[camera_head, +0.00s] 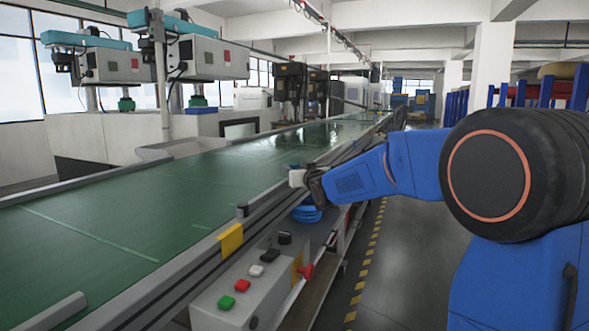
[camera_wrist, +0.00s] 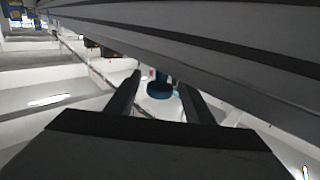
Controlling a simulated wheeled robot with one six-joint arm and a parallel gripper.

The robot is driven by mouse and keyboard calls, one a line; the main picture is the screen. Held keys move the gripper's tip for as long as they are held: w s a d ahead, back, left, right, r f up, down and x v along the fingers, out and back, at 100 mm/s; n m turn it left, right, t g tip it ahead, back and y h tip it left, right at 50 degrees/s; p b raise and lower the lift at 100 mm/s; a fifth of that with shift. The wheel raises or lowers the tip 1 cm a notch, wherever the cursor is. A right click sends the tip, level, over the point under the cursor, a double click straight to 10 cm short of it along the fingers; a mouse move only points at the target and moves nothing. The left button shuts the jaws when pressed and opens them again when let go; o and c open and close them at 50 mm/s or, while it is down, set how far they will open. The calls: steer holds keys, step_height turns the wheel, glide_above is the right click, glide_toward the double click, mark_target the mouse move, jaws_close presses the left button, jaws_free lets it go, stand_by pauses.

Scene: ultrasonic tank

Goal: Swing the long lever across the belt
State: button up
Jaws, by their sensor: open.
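The green belt (camera_head: 150,205) runs from the near left into the distance. My gripper (camera_head: 298,177) is at the belt's right edge in the head view, small and partly hidden by my wrist. In the wrist view my gripper (camera_wrist: 158,84) is open, with its two dark fingers apart. A round blue piece (camera_wrist: 160,91) shows between the fingertips; I cannot tell whether it touches them or lies beyond. A grey bar (camera_head: 58,311) lies at the belt's near left corner. I cannot tell for certain which part is the long lever.
A control box (camera_head: 235,300) with green, red, white and black buttons stands beside the belt's near side. A yellow block (camera_head: 230,239) sits on the belt rail. Blue round items (camera_head: 307,214) are below the rail. Machines (camera_head: 205,57) stand behind the belt. The aisle at right has floor room.

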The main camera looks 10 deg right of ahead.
jaws_close()
steer(key=w+a+n+y, duration=0.1)
steer(key=a, duration=0.1)
steer(key=w+a+y, duration=0.1)
steer(key=a, duration=0.1)
steer(key=w+a+n+g+y, duration=0.1)
steer(key=a+y, duration=0.1)
steer(key=shift+w+a+r+n, duration=0.1)
steer(key=shift+w+a+n, duration=0.05)
steer(key=shift+w+n, duration=0.15)
steer(key=shift+w+a+y, duration=0.25)
steer(key=shift+a+y, duration=0.05)
steer(key=shift+a, duration=0.35)
jaws_free()
steer(key=v, duration=1.7)
steer(key=shift+s+d+r, duration=0.15)
steer(key=shift+d+r, duration=0.05)
